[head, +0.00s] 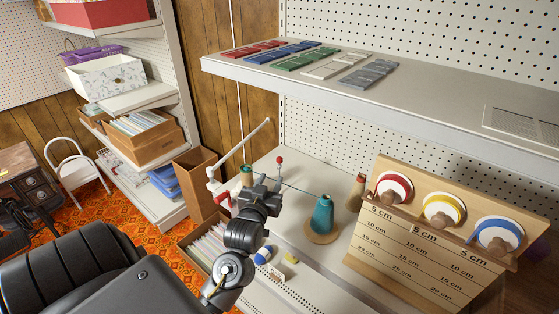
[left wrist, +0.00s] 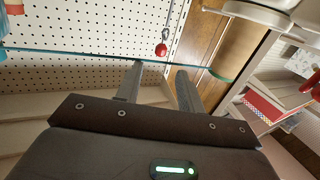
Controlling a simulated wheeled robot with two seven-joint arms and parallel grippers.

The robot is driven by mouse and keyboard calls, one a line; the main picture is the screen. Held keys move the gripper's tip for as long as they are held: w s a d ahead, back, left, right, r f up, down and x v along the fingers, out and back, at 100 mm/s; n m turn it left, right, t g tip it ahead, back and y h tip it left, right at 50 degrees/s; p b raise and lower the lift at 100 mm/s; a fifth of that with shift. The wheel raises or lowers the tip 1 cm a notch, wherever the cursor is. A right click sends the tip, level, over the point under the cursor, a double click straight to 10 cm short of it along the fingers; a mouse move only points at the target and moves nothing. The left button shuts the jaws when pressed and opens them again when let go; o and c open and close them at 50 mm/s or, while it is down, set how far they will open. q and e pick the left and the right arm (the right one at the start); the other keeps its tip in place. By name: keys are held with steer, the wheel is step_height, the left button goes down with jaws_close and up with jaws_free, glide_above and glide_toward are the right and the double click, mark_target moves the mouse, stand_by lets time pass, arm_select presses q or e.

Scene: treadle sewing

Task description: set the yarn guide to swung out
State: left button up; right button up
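A white and red winder (head: 217,187) is clamped on the shelf edge, with a long pale arm rising to the right. A thin rod with a red ball tip (head: 279,160) stands just beyond my left gripper. I take this to be the yarn guide; its lower part is hidden. The red ball (left wrist: 161,50) shows beyond the fingertips in the left wrist view. My left gripper (head: 266,184) is open, its two fingers (left wrist: 160,80) apart with nothing seen gripped. A teal strand (left wrist: 90,54) crosses by the fingertips; contact is unclear. My right gripper is out of view.
A teal yarn cone (head: 322,215) stands right of the gripper, with a brown cone (head: 356,192) behind it. A wooden ribbon rack (head: 415,255) fills the right. An upper shelf (head: 300,77) overhangs behind. Record-like sleeves in a box (head: 210,248) sit below left.

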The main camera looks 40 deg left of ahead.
mark_target(279, 162)
arm_select(q)
steer(key=p+x, duration=0.1)
steer(key=x, duration=0.2)
steer(key=p+x, duration=0.1)
steer(key=x, duration=0.2)
steer(key=p+x, duration=0.1)
steer(key=x, duration=0.2)
steer(key=shift+w+a+r, duration=0.15)
steer(key=shift+a+r, duration=0.1)
steer(key=shift+r, duration=0.05)
steer(key=shift+p+x, duration=0.35)
steer(key=shift+x, duration=0.4)
steer(key=shift+f, duration=0.1)
jaws_close()
